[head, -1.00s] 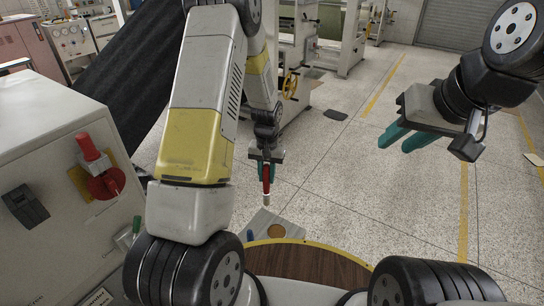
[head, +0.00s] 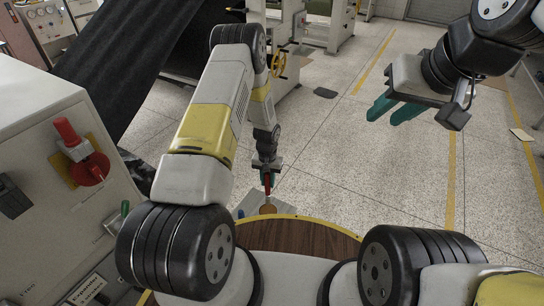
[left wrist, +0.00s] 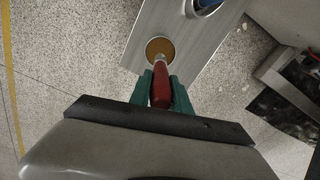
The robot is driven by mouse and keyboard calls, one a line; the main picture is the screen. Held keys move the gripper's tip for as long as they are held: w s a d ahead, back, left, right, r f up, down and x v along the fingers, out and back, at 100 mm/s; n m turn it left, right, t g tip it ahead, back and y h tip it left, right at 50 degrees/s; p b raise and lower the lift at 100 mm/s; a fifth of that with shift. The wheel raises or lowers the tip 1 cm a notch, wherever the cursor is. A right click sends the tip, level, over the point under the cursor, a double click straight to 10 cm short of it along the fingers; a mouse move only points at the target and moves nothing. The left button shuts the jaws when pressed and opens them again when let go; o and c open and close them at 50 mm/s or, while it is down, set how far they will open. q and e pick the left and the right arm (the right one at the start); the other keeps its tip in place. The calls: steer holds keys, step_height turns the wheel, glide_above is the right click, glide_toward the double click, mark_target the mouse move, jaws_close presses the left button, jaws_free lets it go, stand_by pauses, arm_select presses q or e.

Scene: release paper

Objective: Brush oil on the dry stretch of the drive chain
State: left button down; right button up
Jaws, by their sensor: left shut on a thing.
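My left gripper (head: 267,178) is shut on a red-handled brush (head: 267,186), which points down. In the left wrist view the brush's red handle (left wrist: 160,90) sits between the teal fingers. Its pale ferrule reaches over a round amber dish (left wrist: 160,50) on a grey metal plate (left wrist: 148,28). The bristles are hard to make out, and I cannot tell whether they touch the oil. The dish (head: 268,209) also shows in the head view just below the brush. My right gripper (head: 396,109) is open and empty, held high at the right. I cannot make out the drive chain.
A grey machine cabinet (head: 45,130) with a red switch (head: 88,167) stands at the left. A blue-rimmed container (left wrist: 203,5) is on the plate beyond the dish. A yellow handwheel (head: 279,64) is on a machine behind.

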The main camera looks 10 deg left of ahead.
mark_target(268, 190)
arm_select(q)
steer(key=shift+f, duration=3.05)
steer(key=shift+r, duration=3.55)
